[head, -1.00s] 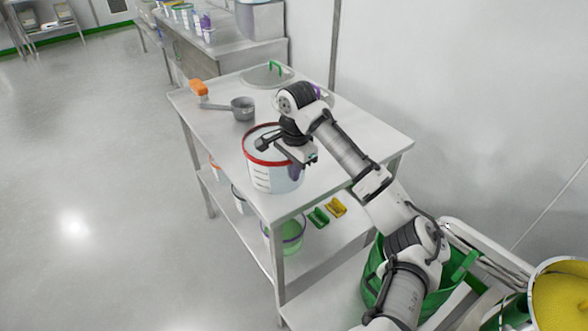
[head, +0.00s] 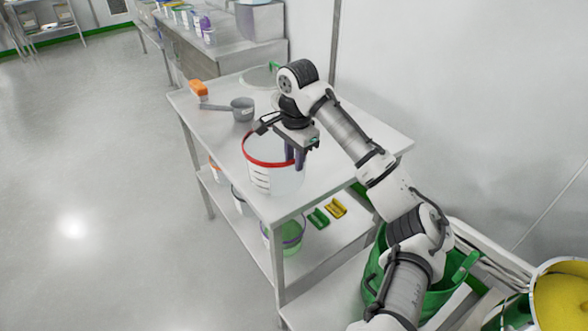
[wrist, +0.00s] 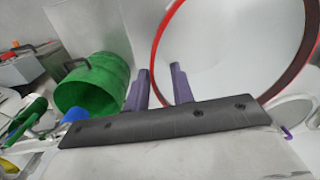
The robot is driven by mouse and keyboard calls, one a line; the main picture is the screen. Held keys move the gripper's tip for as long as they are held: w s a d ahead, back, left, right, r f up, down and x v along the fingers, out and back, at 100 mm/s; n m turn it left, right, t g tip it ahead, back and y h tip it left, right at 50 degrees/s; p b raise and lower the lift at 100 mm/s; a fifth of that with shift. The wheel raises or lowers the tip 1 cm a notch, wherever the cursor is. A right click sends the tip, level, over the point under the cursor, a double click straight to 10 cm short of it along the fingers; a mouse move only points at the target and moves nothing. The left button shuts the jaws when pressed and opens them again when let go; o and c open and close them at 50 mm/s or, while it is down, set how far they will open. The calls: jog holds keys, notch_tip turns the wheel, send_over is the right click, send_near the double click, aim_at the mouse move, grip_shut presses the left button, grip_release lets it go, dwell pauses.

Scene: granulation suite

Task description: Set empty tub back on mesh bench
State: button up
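The empty tub (head: 262,178) is translucent white with a red rim and stands upright on the pale bench (head: 365,137), near its front corner. I cannot make out any mesh in the bench top. My gripper (head: 295,159) is above the right side of the tub's rim, pointing down. In the wrist view its two purple fingers (wrist: 160,88) stand apart with a gap between them. The tub's red rim (wrist: 153,52) runs down towards that gap; whether the fingers touch the wall is hidden. The tub's inside looks bare.
A grey scoop (head: 242,108), an orange-capped item (head: 198,90) and a round lid (head: 258,77) lie further back on the bench. Green (head: 318,218) and yellow (head: 336,208) items and pails are on the lower shelf. A green bucket (head: 440,303) stands right of the bench.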

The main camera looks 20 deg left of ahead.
notch_tip(320, 180, up, 8)
jog(key=shift+d+f, duration=0.15)
jog(key=shift+f, duration=0.1)
jog(key=shift+s, duration=0.1)
